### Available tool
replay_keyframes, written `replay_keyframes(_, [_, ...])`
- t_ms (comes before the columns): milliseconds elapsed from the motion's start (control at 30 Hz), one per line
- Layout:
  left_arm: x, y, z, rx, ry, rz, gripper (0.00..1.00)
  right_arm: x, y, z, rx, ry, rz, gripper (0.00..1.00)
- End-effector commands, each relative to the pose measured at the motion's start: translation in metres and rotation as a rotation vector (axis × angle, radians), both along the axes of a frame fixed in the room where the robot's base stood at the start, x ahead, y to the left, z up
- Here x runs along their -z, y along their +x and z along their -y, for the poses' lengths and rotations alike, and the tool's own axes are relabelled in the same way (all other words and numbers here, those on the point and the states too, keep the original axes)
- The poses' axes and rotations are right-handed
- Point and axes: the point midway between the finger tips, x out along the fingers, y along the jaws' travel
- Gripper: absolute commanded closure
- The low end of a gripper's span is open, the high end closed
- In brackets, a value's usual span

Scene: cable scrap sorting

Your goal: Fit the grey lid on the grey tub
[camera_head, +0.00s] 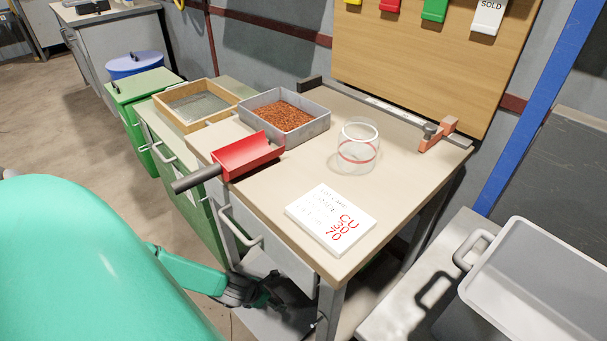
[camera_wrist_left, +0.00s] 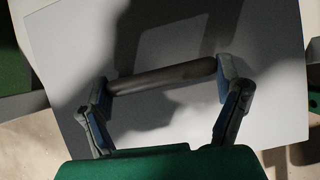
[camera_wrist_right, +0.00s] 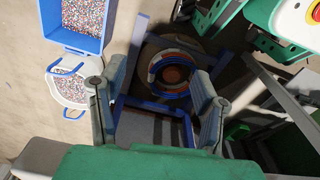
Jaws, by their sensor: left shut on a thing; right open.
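The grey tub (camera_head: 487,300) stands at the lower right in the head view, open at the top, with a loop handle on its left end. My left gripper (camera_head: 272,297) is low beside the table's front leg. In the left wrist view the left gripper (camera_wrist_left: 165,78) is shut across a dark bar handle on a flat grey panel, which looks like the grey lid (camera_wrist_left: 65,40). Part of this lid (camera_head: 262,325) shows below the gripper in the head view, away from the tub. My right gripper (camera_wrist_right: 160,85) is open and empty in its wrist view; the head view does not show it.
The table (camera_head: 260,205) bears a red scoop (camera_head: 247,155), a grey tray of copper granules (camera_head: 318,122), a clear jar (camera_head: 357,150) and a white sign (camera_head: 331,218). The right wrist view shows cable coils (camera_wrist_right: 170,72) and a blue bin (camera_wrist_right: 88,42).

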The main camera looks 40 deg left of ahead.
Motion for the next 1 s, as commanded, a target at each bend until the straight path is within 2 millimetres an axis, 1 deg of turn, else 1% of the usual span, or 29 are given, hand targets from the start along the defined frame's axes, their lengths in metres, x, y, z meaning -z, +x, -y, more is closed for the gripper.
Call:
replay_keyframes(33, [0.001, 0.019, 0.002, -0.001, -0.001, 0.007, 0.53, 0.006, 0.000, 0.000, 0.000, 0.000, 0.000, 0.43])
replay_keyframes(200, [0.002, 0.064, 0.006, 0.000, -0.002, 0.007, 0.53, 0.019, 0.000, 0.000, 0.000, 0.000, 0.000, 0.43])
replay_keyframes(300, [0.003, 0.087, 0.008, -0.001, -0.003, 0.006, 0.53, 0.027, 0.000, 0.000, 0.000, 0.000, 0.000, 0.43])
replay_keyframes(400, [0.003, 0.103, 0.009, 0.000, -0.002, 0.004, 0.53, 0.033, 0.000, 0.000, 0.000, 0.000, 0.000, 0.43])
replay_keyframes(567, [0.001, 0.115, 0.010, 0.000, -0.001, 0.002, 0.53, 0.036, 0.000, 0.000, 0.000, 0.000, 0.000, 0.43])
replay_keyframes(667, [0.002, 0.128, 0.011, 0.000, -0.002, 0.005, 0.53, 0.042, 0.000, 0.000, 0.000, 0.000, 0.001, 0.43])
replay_keyframes(733, [0.002, 0.142, 0.013, 0.000, -0.003, 0.007, 0.53, 0.049, 0.000, 0.000, 0.000, 0.000, 0.001, 0.43])
replay_keyframes(800, [0.018, 0.139, 0.012, 0.000, -0.002, -0.001, 0.53, 0.057, 0.000, 0.000, 0.000, 0.000, 0.001, 0.43])
replay_keyframes(833, [0.022, 0.139, 0.012, 0.000, -0.002, -0.001, 0.53, 0.060, 0.000, 0.000, 0.000, 0.000, 0.000, 0.43])
replay_keyframes(900, [0.029, 0.139, 0.012, 0.000, -0.001, 0.001, 0.53, 0.064, 0.000, 0.000, 0.000, 0.000, 0.000, 0.43])
replay_keyframes(1000, [0.032, 0.140, 0.012, 0.002, -0.001, 0.002, 0.53, 0.065, 0.000, 0.000, 0.000, 0.000, 0.000, 0.43])
